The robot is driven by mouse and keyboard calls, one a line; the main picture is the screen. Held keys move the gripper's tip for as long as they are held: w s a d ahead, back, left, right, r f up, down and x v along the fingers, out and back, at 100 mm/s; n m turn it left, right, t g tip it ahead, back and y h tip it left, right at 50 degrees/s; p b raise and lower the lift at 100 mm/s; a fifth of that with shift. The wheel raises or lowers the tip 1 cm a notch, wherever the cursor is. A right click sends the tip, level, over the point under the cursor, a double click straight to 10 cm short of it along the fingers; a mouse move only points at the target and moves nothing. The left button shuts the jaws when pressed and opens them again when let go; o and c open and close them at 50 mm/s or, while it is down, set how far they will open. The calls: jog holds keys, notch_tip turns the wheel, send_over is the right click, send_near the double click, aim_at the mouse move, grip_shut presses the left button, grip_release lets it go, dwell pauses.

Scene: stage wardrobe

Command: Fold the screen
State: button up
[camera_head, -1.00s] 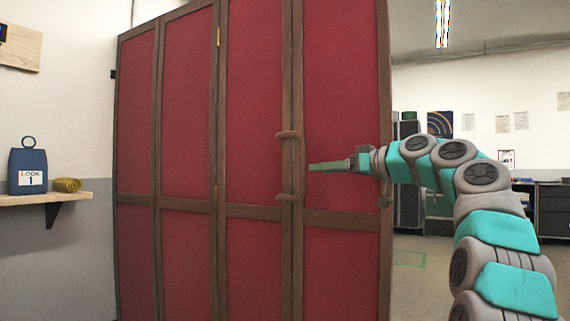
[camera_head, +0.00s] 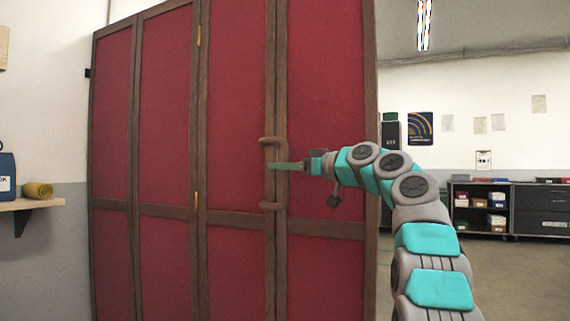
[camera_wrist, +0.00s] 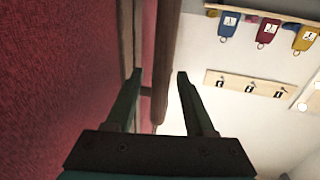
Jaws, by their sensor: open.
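The folding screen (camera_head: 237,120) has red panels in dark brown frames and stands upright, its several panels spread wide. A brown handle (camera_head: 270,140) with an upper and a lower end projects from the frame left of the rightmost panel. My gripper (camera_head: 272,166) comes in from the right, level with the space between the handle's two ends. In the wrist view my gripper (camera_wrist: 159,74) is open, and a brown bar that looks like the handle (camera_wrist: 166,45) runs between its fingers. I cannot tell whether either finger touches it. The red panel fills the left of that view.
A shelf (camera_head: 30,204) with a yellow roll (camera_head: 38,190) and a blue tagged object (camera_head: 6,175) is on the left wall. Open floor (camera_head: 500,285) lies right of the screen, with a storage unit (camera_head: 480,208) behind. The wrist view shows tags hanging on a rail (camera_wrist: 265,14).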

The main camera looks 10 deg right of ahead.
grip_shut()
dwell(0.4)
dwell(1.0)
